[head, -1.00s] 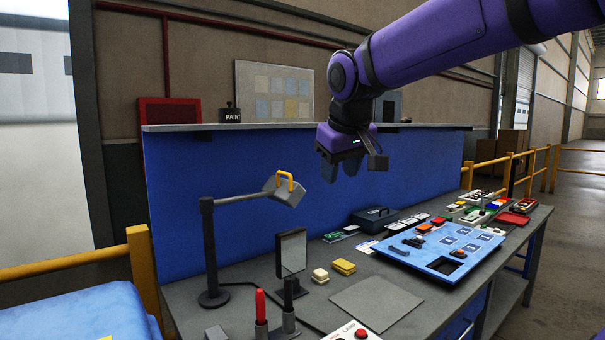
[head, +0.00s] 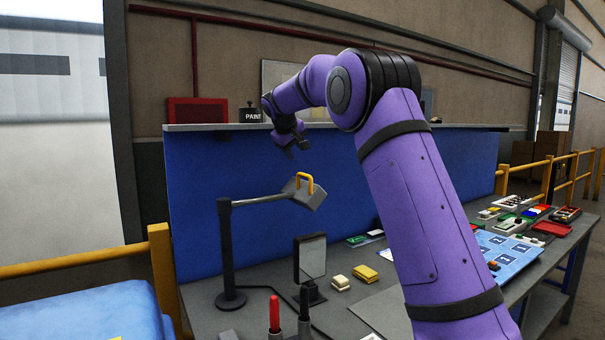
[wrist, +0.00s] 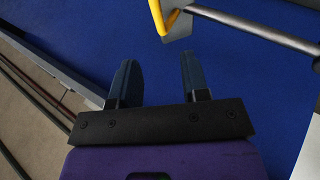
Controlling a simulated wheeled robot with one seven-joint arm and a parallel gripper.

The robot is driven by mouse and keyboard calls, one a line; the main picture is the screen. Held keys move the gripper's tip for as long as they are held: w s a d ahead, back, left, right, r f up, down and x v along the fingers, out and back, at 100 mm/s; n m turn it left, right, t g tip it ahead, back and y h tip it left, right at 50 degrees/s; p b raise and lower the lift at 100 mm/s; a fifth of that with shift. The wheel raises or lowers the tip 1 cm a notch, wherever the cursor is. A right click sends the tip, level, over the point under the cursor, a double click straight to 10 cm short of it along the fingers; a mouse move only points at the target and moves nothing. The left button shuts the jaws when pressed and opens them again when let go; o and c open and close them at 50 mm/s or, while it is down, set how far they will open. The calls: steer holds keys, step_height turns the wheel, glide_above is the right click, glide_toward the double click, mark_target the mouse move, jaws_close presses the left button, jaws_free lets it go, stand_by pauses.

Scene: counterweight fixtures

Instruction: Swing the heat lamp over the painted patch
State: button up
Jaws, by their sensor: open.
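The heat lamp has a grey head (head: 306,198) with a yellow handle (head: 304,181), on a horizontal arm from a dark post with a round base (head: 231,299). In the wrist view the yellow handle (wrist: 157,16) and lamp arm (wrist: 255,28) show at the top, beyond the fingertips. My gripper (head: 297,148) is above the lamp head and apart from the handle. In the wrist view my gripper (wrist: 158,72) is open and empty, with its two fingers spread. A flat grey square (head: 375,312) lies on the bench, partly hidden by my arm; whether it is the painted patch I cannot tell.
A small framed panel (head: 310,257) stands below the lamp head. Red (head: 274,314) and black upright markers stand in front. Yellow and cream blocks lie nearby. A blue back panel (head: 200,220) with a shelf on top carries a paint tin (head: 250,114). My arm covers the bench's middle.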

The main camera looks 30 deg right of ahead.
steer(key=x, duration=1.1)
steer(key=shift+w+d, duration=0.25)
jaws_close()
